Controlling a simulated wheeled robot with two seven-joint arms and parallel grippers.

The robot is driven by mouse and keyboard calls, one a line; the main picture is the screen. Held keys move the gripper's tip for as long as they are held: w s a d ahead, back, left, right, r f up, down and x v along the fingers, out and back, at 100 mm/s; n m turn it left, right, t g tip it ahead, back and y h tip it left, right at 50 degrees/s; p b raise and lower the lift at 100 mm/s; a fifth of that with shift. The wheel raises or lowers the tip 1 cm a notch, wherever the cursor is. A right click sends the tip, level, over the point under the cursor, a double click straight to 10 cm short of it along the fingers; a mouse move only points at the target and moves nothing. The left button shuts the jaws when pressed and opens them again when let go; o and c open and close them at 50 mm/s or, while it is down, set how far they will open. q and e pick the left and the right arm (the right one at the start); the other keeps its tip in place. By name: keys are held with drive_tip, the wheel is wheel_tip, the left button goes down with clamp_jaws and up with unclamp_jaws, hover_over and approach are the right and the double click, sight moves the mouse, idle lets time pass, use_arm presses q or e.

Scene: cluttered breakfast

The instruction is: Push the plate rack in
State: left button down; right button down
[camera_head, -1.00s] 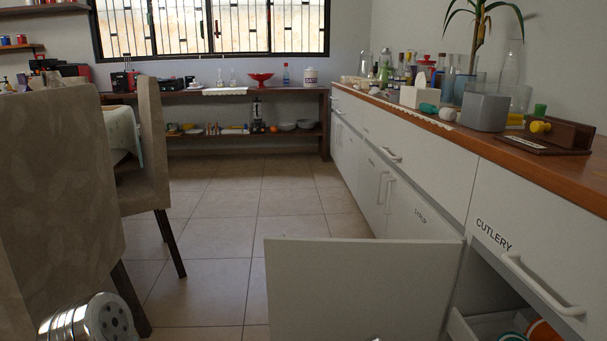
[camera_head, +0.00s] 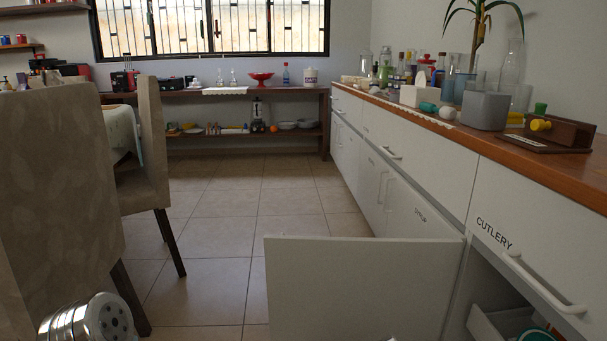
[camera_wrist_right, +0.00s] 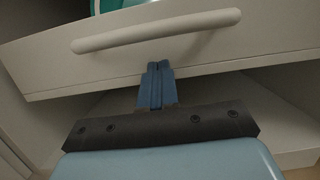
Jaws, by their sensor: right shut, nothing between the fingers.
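The plate rack (camera_head: 487,322) is a white pull-out inside the open lower cabinet at the bottom right of the head view. Green and red-rimmed dishes (camera_head: 537,333) show in it, partly cut off. In the right wrist view its pale front (camera_wrist_right: 240,50) spans the picture, with a bar handle (camera_wrist_right: 155,32) across it. My right gripper (camera_wrist_right: 158,66) has its blue fingers shut and empty. The fingertips are at the front's lower part, just below the handle; they look to be against it, but contact is hard to tell. My left gripper is not in view.
The open cabinet door (camera_head: 360,290) stands out across the floor left of the rack. A closed CUTLERY drawer (camera_head: 530,235) is above the rack. Chairs (camera_head: 60,190) stand at the left. The tiled floor (camera_head: 220,235) between is clear. The counter (camera_head: 480,140) holds many items.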

drive_tip(key=shift+d, duration=0.2)
drive_tip(key=a, duration=0.6)
drive_tip(key=shift+s+a+p, duration=0.25)
drive_tip(key=shift+a+p, duration=0.05)
drive_tip(key=shift+p, duration=0.1)
idle(0.7)
drive_tip(key=shift+s, duration=0.1)
